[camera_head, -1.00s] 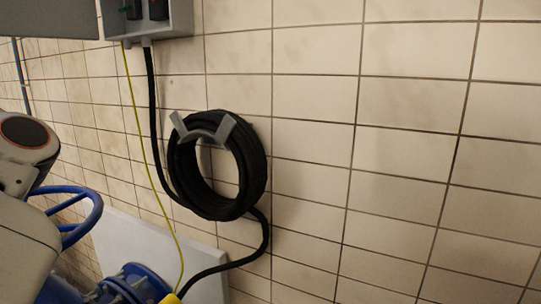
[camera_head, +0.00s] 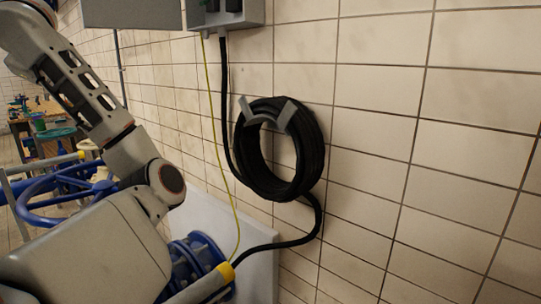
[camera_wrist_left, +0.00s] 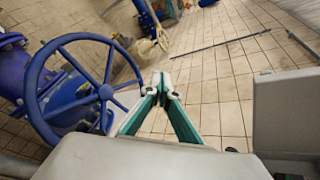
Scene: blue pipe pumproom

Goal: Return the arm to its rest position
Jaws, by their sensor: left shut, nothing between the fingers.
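My left arm (camera_head: 140,160) fills the left of the head view, with its forearm raised and slanting to the upper left. Its fingers are hard to make out there. In the left wrist view, the two green-and-grey fingers of my left gripper (camera_wrist_left: 161,84) meet at their tips with nothing between them. The gripper points out over the tiled floor, apart from the blue handwheel (camera_wrist_left: 105,92) at the left. My right gripper is in neither view.
A coiled black hose (camera_head: 312,150) hangs on the tiled wall right of my arm. A blue flanged pipe (camera_head: 196,262) is low by the wall. A cluttered workbench (camera_head: 45,133) stands far left. Open floor (camera_wrist_left: 215,95) lies beyond the gripper.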

